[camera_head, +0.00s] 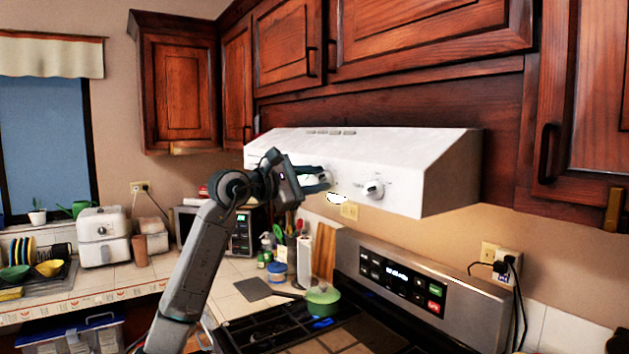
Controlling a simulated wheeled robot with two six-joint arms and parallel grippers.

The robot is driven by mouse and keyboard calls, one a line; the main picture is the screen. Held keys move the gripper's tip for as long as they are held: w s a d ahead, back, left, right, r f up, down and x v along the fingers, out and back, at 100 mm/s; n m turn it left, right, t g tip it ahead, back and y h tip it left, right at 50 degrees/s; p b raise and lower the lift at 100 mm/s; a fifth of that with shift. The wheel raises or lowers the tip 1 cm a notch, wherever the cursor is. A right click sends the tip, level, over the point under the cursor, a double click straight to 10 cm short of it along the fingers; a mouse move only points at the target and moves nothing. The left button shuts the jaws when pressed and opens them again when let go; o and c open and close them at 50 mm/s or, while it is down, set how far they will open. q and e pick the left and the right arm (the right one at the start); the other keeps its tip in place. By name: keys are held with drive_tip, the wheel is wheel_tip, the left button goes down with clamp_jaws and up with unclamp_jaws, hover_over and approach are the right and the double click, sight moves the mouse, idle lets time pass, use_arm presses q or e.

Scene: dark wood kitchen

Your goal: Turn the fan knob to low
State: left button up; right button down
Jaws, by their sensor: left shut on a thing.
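The white range hood (400,150) hangs under the dark wood cabinets. Two knobs sit on its front face. My right gripper is not in view.
Below the hood are the stove's control panel (405,284) and a green pot (322,299) on the cooktop. A utensil holder and bottles stand behind my left arm. Cabinets (430,40) close off the space above the hood.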

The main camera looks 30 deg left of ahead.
use_arm(q)
drive_tip(key=o, duration=1)
drive_tip(key=shift+c, duration=0.2)
drive_tip(key=shift+s+a+f+b, duration=0.15)
drive_tip(key=shift+s+b, duration=0.15)
drive_tip(key=shift+b, duration=0.05)
drive_tip(key=b+v, duration=0.5)
drive_tip(key=v, duration=0.5)
drive_tip(key=shift+b, duration=0.4)
